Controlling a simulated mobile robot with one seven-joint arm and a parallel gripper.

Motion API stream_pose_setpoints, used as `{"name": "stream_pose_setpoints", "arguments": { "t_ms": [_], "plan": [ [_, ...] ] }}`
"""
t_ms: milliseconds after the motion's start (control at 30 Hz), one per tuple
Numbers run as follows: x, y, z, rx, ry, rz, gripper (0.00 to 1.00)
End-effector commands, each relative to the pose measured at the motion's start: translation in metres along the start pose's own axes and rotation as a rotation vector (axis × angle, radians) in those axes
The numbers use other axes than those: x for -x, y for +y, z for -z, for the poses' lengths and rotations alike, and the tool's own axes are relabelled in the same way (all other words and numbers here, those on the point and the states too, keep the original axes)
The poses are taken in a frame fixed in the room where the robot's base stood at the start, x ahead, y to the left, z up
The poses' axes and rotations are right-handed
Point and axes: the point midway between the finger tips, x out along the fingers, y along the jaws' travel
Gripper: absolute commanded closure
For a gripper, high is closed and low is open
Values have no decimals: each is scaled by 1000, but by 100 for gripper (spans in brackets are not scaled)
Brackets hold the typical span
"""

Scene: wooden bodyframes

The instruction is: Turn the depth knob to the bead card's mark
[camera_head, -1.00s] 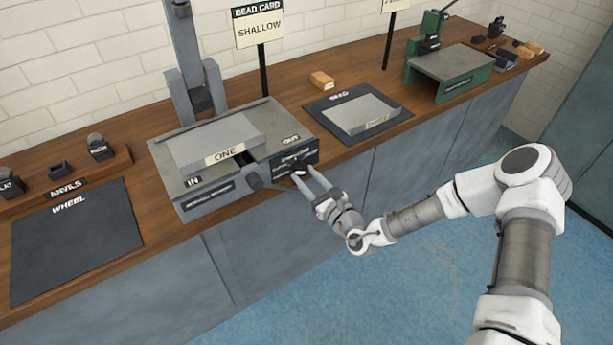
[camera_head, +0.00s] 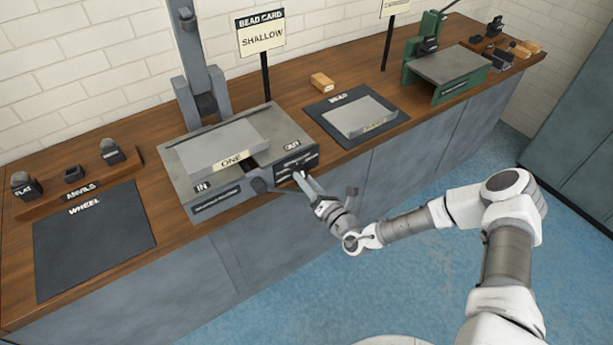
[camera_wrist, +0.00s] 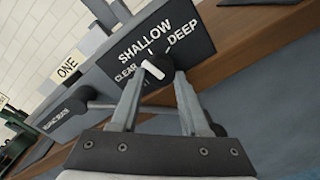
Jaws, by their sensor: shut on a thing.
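The bead card (camera_head: 262,38) on its post reads SHALLOW. The depth knob (camera_wrist: 155,70) is dark with a white pointer bar, on a dark panel (camera_wrist: 205,45) marked CLEAR, SHALLOW and DEEP. In the wrist view the bar slants, its upper-left end toward the side between CLEAR and SHALLOW; I cannot tell exactly which mark it meets. My gripper (camera_wrist: 160,78) is shut on the knob, one finger on each side. In the head view my gripper (camera_head: 302,180) reaches the front of the grey machine (camera_head: 180,190), and the knob is mostly hidden there.
A dark lever with a round end (camera_head: 259,186) sticks out left of my gripper. A plate labelled ONE (camera_head: 215,145) lies on the machine. The WHEEL mat (camera_head: 90,240) is empty; the BEAD mat (camera_head: 322,108) holds a plate. The floor before the cabinets is open.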

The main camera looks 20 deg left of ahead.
Motion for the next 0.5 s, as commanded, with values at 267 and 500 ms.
{"name": "stream_pose_setpoints", "arguments": {
  "t_ms": [267,500],
  "plan": [
    [1,1,1,-159,3,1,100],
    [1,1,2,-222,4,1,100]
  ]
}}
